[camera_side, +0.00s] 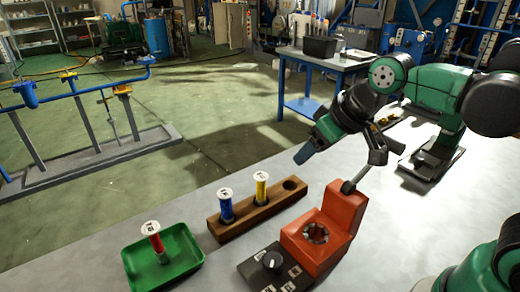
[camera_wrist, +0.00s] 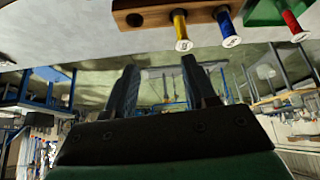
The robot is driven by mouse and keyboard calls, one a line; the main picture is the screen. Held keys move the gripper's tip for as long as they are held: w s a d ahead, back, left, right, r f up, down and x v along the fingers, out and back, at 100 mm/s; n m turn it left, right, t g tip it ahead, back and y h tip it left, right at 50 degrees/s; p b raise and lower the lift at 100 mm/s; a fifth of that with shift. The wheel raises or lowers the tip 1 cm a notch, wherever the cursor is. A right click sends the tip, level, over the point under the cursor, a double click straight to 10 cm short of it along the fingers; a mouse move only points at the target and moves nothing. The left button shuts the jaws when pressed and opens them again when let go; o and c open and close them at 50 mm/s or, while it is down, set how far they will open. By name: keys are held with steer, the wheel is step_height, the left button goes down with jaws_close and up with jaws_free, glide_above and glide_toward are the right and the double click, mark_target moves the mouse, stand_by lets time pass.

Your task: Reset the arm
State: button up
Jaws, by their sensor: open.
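My gripper (camera_side: 337,168) is open and empty, held in the air above the back of the table, behind the red device. Its two fingers also show in the wrist view (camera_wrist: 162,88) with nothing between them. A wooden rack (camera_side: 237,230) holds a blue tube (camera_side: 226,207) and a yellow tube (camera_side: 261,189), both upright. The rack's right hole is empty. A red tube (camera_side: 154,238) stands in a green tray (camera_side: 182,257) at the left. In the wrist view the rack (camera_wrist: 150,18), tubes and tray appear upside down at the top.
A red device (camera_side: 318,237) with a round opening, a lever and a dark dial base (camera_side: 262,270) stands on the grey table, right of the rack. A blue workbench (camera_side: 340,65) stands behind. Blue piping (camera_side: 80,92) is on the floor at left.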

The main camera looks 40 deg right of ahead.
steer(key=shift+m+t+h, duration=0.3)
steer(key=shift+m+t, duration=0.2)
steer(key=shift+m, duration=0.1)
steer(key=s+d+f, duration=0.2)
steer(key=shift+s+d+f, duration=0.25)
steer(key=shift+d, duration=0.1)
stand_by(0.4)
